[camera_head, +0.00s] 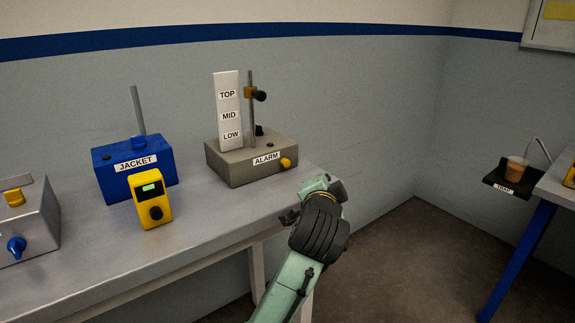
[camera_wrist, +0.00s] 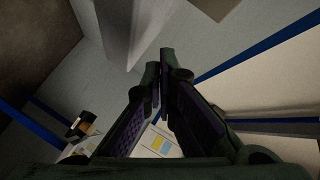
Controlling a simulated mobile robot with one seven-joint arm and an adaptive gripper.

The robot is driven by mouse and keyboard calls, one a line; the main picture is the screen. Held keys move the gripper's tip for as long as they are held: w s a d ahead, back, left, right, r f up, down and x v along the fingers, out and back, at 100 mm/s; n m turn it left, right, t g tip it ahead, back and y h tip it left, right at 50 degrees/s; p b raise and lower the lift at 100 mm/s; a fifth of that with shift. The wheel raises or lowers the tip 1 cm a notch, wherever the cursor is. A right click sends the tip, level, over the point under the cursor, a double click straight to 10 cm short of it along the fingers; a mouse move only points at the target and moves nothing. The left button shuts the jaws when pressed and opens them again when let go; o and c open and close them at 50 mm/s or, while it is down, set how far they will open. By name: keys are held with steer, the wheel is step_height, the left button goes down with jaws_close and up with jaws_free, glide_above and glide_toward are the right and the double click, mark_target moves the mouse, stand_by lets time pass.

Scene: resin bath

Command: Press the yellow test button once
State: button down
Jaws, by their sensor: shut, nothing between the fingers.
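A grey box labelled ALARM (camera_head: 250,161) stands near the far right end of the metal bench. A round yellow button (camera_head: 288,163) sticks out of its front face, right of the label. My gripper (camera_head: 287,215) is in front of and below the button in the head view, just off the bench's edge and apart from the button. My dark wrist partly hides it there. In the wrist view my gripper (camera_wrist: 160,70) is shut, its fingertips close together with nothing between them. I cannot make out the button in the wrist view.
On the bench (camera_head: 205,225) stand a blue JACKET box (camera_head: 133,176), a yellow handheld device (camera_head: 152,205) and a grey box with a blue knob (camera_head: 25,220). A level board (camera_head: 228,105) and a pole rise from the ALARM box. A TRAP shelf (camera_head: 500,181) is at right.

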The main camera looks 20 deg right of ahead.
mark_target(298, 182)
steer(key=shift+w+a, duration=0.5)
steer(key=shift+w, duration=0.8)
steer(key=shift+w+a, duration=0.45)
steer(key=shift+w, duration=0.9)
steer(key=shift+w+a, duration=0.5)
steer(key=shift+w, duration=0.8)
steer(key=shift+w, duration=0.1)
steer(key=shift+w+a, duration=0.15)
steer(key=shift+w, duration=0.15)
steer(key=shift+w+a, duration=0.15)
steer(key=shift+w, duration=0.3)
steer(key=shift+s, duration=0.15)
steer(key=shift+s+d, duration=0.3)
steer(key=shift+s, duration=0.45)
steer(key=shift+s+d+p, duration=0.15)
steer(key=shift+s+d, duration=0.15)
steer(key=shift+s, duration=0.5)
steer(key=shift+s+d+p, duration=0.15)
steer(key=shift+s+d, duration=0.1)
steer(key=shift+s, duration=0.5)
steer(key=shift+s+d+p, duration=0.15)
steer(key=shift+s+d, duration=0.15)
steer(key=shift+s, duration=0.5)
